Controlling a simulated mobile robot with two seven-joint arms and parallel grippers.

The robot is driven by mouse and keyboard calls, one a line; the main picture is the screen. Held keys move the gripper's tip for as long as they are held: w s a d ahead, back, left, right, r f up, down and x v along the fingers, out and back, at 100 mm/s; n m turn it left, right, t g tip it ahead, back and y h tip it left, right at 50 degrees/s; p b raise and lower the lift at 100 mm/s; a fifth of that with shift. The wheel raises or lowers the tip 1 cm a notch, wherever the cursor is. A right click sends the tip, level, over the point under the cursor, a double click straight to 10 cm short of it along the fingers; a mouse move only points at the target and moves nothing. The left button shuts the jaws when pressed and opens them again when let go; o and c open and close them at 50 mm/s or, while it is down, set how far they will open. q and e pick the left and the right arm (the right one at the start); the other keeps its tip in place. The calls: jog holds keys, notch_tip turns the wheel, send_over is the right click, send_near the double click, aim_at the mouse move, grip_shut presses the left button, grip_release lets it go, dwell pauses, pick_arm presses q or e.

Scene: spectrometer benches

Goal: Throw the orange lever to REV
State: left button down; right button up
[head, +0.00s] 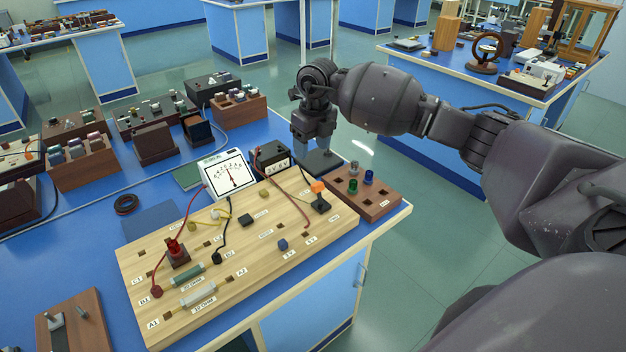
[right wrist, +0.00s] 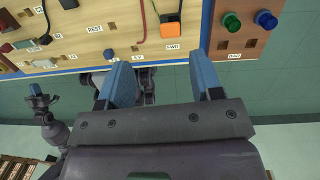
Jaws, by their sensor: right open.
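The orange lever (head: 318,187) stands on a black base (head: 321,204) near the right end of the wooden board (head: 240,285). In the right wrist view the orange lever (right wrist: 168,30) lies on the FWD-label side of its base. No REV label is readable. My right gripper (head: 318,150) is open and empty, raised behind the lever in the head view, apart from it. In the right wrist view its two blue fingers (right wrist: 165,80) are spread, below the lever in the picture. A dark part at that view's left may be my left gripper; its jaws are unclear.
A brown terminal block (head: 378,212) with green and blue posts sits right of the lever. A white meter (head: 230,177) and a black box (head: 270,158) stand behind the board. Red and black wires cross the board. The blue bench ends just right of the block.

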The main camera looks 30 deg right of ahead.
aim_at(318, 184)
jog(key=shift+m+g+h, duration=0.3)
jog(key=shift+g, duration=0.1)
jog(key=f, duration=0.3)
jog(key=s+f, duration=0.1)
jog(key=f, duration=0.2)
jog(key=d+f, duration=0.1)
jog(key=f, duration=0.2)
jog(key=shift+s, duration=0.2)
jog(key=shift+a+f+b, duration=0.1)
jog(key=shift+f+b, duration=0.2)
jog(key=shift+f, duration=0.4)
pick_arm(q)
jog(key=shift+s+d+f, duration=0.1)
jog(key=shift+f, duration=0.2)
pick_arm(e)
jog(key=shift+f, duration=0.2)
jog(key=shift+c, duration=0.4)
